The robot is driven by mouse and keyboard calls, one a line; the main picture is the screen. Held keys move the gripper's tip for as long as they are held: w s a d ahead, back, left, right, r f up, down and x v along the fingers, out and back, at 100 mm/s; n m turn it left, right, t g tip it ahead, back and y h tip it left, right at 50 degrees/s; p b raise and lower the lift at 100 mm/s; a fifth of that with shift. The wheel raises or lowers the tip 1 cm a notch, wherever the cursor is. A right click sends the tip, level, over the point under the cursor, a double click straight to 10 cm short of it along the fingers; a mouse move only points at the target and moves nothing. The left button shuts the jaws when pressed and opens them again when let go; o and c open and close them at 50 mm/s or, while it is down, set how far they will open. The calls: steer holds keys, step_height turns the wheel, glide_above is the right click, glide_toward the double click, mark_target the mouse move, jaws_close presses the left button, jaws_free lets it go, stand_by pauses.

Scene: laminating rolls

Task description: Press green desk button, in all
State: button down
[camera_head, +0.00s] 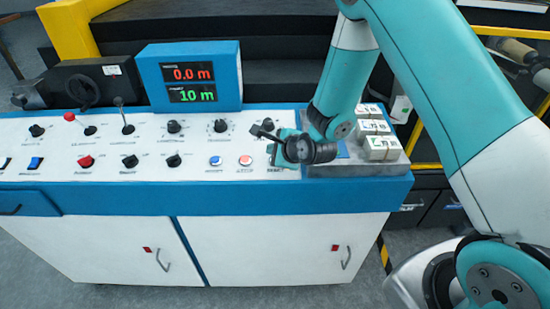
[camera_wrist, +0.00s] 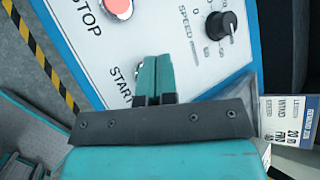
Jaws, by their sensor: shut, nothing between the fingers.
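My gripper (camera_wrist: 153,75) is shut and empty, its two teal fingers side by side over a white panel (camera_wrist: 185,60) in the wrist view. The fingertips are beside the START label (camera_wrist: 122,85) and cover the spot just right of it. No green button shows clearly; whatever lies under the fingers is hidden, and I cannot tell whether they touch the panel. In the head view my gripper (camera_head: 262,132) is above the right part of the white control desk (camera_head: 130,160), hiding part of it.
A red button (camera_wrist: 118,8) marked STOP and a black SPEED knob (camera_wrist: 220,25) are near the fingers. A blue button (camera_head: 215,160) and a red-orange one (camera_head: 245,160) sit left of my gripper. A display box (camera_head: 190,75) stands behind; white blocks (camera_head: 378,148) sit on a right tray.

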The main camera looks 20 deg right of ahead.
stand_by(0.3)
steer(key=shift+w+f+b, duration=0.1)
steer(key=shift+f+b, duration=0.2)
steer(key=shift+f, duration=0.15)
